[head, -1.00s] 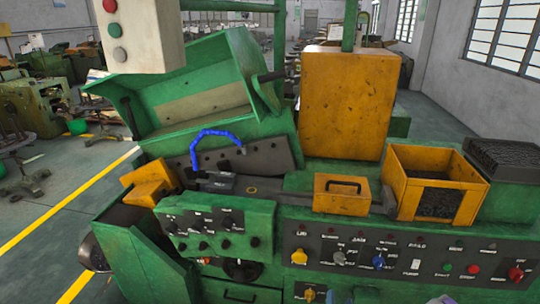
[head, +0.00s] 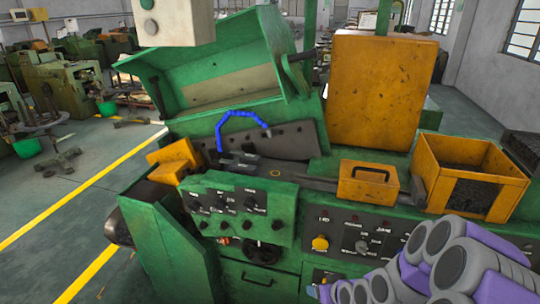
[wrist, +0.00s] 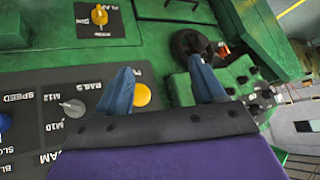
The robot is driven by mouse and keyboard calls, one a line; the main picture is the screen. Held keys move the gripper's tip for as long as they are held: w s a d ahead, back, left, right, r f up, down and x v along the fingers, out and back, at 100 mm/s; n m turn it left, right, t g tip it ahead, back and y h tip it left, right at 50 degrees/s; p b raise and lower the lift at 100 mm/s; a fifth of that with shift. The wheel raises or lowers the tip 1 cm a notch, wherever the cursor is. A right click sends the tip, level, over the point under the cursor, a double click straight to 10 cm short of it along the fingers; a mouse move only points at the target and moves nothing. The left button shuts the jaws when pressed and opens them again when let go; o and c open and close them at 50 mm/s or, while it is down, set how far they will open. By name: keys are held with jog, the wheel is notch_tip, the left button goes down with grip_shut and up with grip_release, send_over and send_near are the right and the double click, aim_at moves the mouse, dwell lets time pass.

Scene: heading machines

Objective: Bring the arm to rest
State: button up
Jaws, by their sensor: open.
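My gripper (wrist: 162,88) shows in the wrist view with its two blue fingers spread apart and nothing between them. Beyond it are the green front of the heading machine, the yellow knob (wrist: 141,95) close by the left finger, and a black handwheel (wrist: 192,50) near the right finger. In the head view my purple and grey arm (head: 440,262) reaches across the lower right, in front of the machine's control panel (head: 345,232).
The green machine (head: 270,205) fills the middle. An orange open box (head: 432,182) and a small orange box with a handle (head: 368,183) sit on its top. Open floor with yellow lines lies to the left.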

jog(key=s+r+g+h+b, duration=0.1)
jog(key=s+r+g, duration=0.2)
jog(key=s+r, duration=0.3)
jog(key=s+a+r+m+g+h+b, duration=0.1)
jog(key=s+r+g, duration=0.2)
jog(key=s, duration=1.3)
jog(key=s+a+r+m+g+h+b, duration=0.1)
jog(key=s+r+g, duration=0.2)
jog(key=s+r, duration=0.6)
jog(key=s, duration=0.2)
jog(key=shift+s+b, duration=0.3)
jog(key=shift+s, duration=0.05)
jog(key=shift+a, duration=0.1)
